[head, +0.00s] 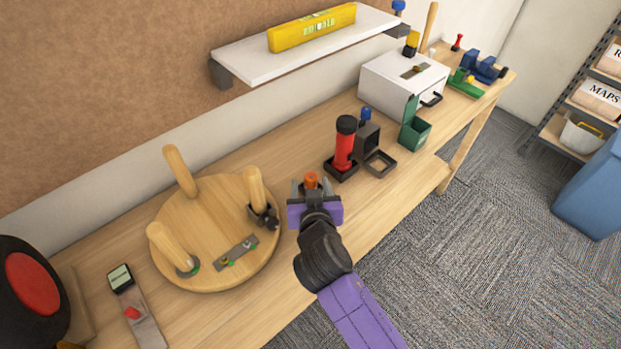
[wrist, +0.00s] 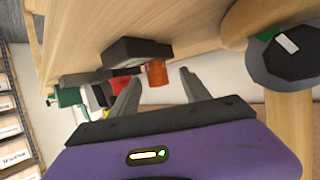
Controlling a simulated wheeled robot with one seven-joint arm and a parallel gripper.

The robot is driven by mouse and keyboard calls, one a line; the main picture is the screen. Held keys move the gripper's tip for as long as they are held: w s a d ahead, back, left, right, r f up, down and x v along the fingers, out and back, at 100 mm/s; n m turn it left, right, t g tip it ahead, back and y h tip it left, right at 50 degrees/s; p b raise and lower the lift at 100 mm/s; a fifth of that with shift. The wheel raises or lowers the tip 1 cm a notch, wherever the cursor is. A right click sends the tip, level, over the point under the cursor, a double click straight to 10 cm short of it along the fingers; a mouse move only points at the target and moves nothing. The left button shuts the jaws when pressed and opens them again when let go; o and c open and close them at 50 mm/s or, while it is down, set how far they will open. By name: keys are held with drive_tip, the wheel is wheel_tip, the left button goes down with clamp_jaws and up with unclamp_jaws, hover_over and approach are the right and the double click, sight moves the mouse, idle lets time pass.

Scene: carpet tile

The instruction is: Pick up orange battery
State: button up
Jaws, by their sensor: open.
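The orange battery (head: 311,180) is a small orange cylinder on the wooden workbench. In the head view it shows just beyond my gripper (head: 311,187), partly hidden by it. In the wrist view the battery (wrist: 156,73) lies in the gap between the two fingertips of my gripper (wrist: 159,78), a little beyond them. The fingers are apart and hold nothing. I cannot tell whether either finger touches the battery.
A round wooden piece (head: 202,270) with upright pegs lies left of my gripper. A red flashlight (head: 345,145) in a dark base stands beyond it. A dark open box (head: 367,140) and a green bin (head: 415,133) are further right. The bench's front edge (head: 385,232) is close.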

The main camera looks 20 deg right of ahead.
sight(310, 175)
drive_tip(key=shift+p+x, duration=0.65)
drive_tip(key=shift+x, duration=2.7)
drive_tip(key=shift+s+d, duration=0.1)
drive_tip(key=shift+d, duration=0.05)
clamp_jaws()
